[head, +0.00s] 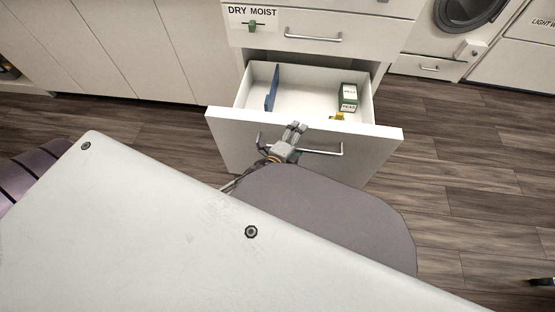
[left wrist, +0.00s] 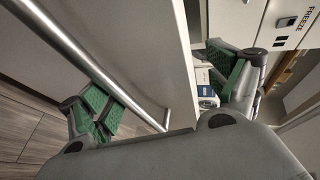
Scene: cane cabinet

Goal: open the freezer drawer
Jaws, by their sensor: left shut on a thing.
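A white drawer (head: 382,137) stands pulled out from the cabinet, open at the top. A metal bar handle (head: 325,152) is on its front and also shows in the left wrist view (left wrist: 90,60). My left gripper (head: 297,128) is at the middle of the drawer's front, near the top edge. In the left wrist view my left gripper's green-padded fingers straddle the drawer front (left wrist: 150,50), one on the handle side and one on the inner side. A "FREEZE" label (left wrist: 303,18) is at upper right there. My right gripper is not seen.
Inside the drawer are a blue flat item (head: 272,88), a green-and-white box (head: 348,97) and a small yellow item (head: 338,116). A closed drawer labelled "DRY MOIST" (head: 313,38) is above. A front-loading machine (head: 465,12) stands at back right.

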